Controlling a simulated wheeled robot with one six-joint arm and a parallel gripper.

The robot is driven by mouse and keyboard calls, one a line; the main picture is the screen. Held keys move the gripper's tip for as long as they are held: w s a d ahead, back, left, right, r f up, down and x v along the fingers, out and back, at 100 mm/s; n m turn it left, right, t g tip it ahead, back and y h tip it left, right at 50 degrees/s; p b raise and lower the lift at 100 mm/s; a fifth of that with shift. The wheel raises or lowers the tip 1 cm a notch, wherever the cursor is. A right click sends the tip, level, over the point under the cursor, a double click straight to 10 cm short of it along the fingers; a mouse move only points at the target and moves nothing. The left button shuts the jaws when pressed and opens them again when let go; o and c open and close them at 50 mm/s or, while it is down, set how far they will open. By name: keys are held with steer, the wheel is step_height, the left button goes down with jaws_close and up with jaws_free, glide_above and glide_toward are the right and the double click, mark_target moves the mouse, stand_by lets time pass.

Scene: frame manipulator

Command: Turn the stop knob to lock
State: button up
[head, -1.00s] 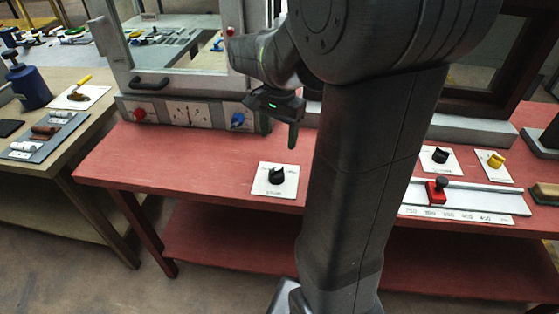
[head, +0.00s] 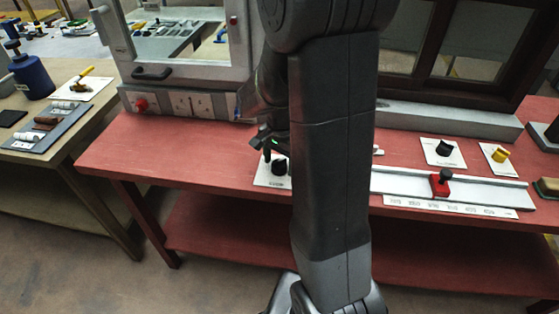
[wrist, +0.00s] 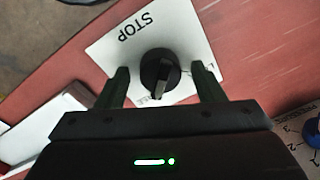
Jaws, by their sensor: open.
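The stop knob (wrist: 160,72) is a black round knob with a raised grip bar, on a white plate (wrist: 118,48) marked STOP. In the wrist view it lies between and just beyond my two open fingers (wrist: 163,90), with space on both sides. A label at the plate's right edge is partly hidden by a finger. In the head view the knob (head: 280,167) shows on its plate (head: 262,180) at the red table's front, partly hidden by my arm. My gripper (head: 268,147) is above and beside it there.
The red table (head: 190,165) also holds a white slider rail with a red slider (head: 440,182), another black knob (head: 444,147) and a yellow knob (head: 500,155) at right. A framed panel with a red button (head: 141,104) stands behind. A blue knob (wrist: 315,138) shows in the wrist view.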

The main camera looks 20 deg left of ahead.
steer(key=c, duration=1)
steer(key=n, duration=0.4)
steer(key=shift+n, duration=0.4)
steer(key=n, duration=0.4)
steer(key=shift+n, duration=0.3)
steer(key=n, duration=0.4)
steer(key=shift+w, duration=0.1)
steer(key=shift+n, duration=2.3)
